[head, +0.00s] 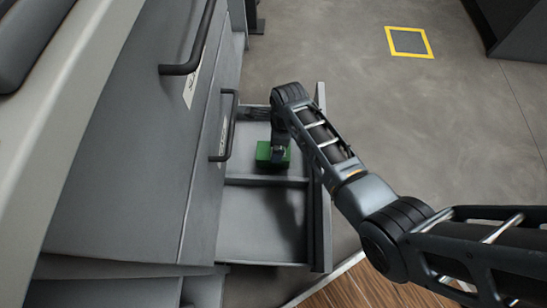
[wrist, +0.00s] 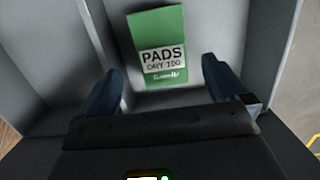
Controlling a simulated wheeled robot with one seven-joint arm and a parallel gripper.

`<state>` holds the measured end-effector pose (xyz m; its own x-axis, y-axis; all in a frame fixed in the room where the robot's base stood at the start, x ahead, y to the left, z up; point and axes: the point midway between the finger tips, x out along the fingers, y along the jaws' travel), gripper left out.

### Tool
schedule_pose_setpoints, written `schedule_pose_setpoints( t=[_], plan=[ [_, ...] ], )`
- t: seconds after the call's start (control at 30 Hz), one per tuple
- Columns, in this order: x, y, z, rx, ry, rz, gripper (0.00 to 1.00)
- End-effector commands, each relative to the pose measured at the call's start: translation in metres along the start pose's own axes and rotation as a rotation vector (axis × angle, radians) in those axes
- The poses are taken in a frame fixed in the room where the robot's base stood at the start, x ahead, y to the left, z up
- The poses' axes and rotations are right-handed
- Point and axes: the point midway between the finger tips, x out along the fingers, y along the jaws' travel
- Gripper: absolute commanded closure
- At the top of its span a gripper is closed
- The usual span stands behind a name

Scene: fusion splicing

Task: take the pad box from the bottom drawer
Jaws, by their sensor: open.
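The pad box is a green box with a white "PADS" label. It lies in the far compartment of the open bottom drawer (head: 320,235) in the head view (head: 264,151), and the wrist view shows its labelled top (wrist: 160,22). My gripper (wrist: 162,72) points down into that compartment, open and empty. Its two dark fingers show on either side of the box's near end, with gaps between them and the box. I cannot tell how far down beside the box the fingertips reach. In the head view my wrist partly hides the box.
A divider (head: 265,181) separates the box's compartment from an empty near compartment (head: 262,222). The closed drawer fronts above have dark handles (head: 229,127), close to the left of my arm. Open grey floor (head: 440,130) lies to the right.

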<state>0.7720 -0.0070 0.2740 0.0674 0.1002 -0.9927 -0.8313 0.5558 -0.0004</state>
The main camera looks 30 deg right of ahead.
Motion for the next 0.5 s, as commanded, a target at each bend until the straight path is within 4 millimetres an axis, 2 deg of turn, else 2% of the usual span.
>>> schedule_pose_setpoints(
  t=[0.1, 0.27, 0.5],
  plan=[
    [0.016, 0.0, 0.0, 0.0, 0.001, 0.001, 0.0],
    [0.024, -0.001, 0.0, 0.0, 0.0, 0.0, 0.0],
    [0.053, -0.002, 0.001, 0.0, 0.001, 0.001, 0.0]
  ],
)
